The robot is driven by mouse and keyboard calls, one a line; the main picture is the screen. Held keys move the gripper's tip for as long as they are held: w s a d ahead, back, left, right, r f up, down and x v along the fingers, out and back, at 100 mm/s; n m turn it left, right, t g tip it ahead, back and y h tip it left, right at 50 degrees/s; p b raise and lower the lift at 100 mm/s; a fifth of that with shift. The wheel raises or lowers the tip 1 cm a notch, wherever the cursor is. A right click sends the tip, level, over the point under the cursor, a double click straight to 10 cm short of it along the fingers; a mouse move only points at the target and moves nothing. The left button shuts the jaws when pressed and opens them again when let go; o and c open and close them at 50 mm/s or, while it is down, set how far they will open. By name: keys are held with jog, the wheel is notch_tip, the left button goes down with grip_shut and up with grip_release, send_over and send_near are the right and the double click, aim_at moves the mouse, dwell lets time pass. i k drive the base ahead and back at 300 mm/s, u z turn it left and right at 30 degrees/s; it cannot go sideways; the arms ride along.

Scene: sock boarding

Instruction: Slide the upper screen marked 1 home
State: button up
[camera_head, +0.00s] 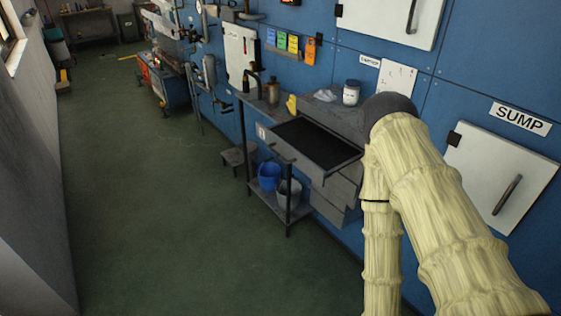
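The upper screen (322,168), a grey framed tray with a dark inner surface, juts out from a grey stepped unit (333,118) against the blue wall. A small pale tag (261,131) at its left end seems to bear a 1. Its right end is partly behind my cream-sleeved arm. Grey fronts of lower parts (338,188) show beneath it, also partly behind the arm. My gripper is out of view; the arm bends at a dark joint and runs down past the bottom edge.
A blue bucket (269,176) and a grey bucket (289,193) stand on a low shelf under the screen. A jar (351,92) sits on the unit's top. A white panel marked SUMP (501,172) is right. Green floor (190,210) is open at left.

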aim_at(318, 153)
jog(key=u, duration=0.55)
jog(key=i, duration=0.65)
jog(key=z, duration=0.65)
jog(key=i, duration=0.95)
jog(key=z, duration=1)
jog(key=k, duration=0.7)
jog(key=z, duration=0.3)
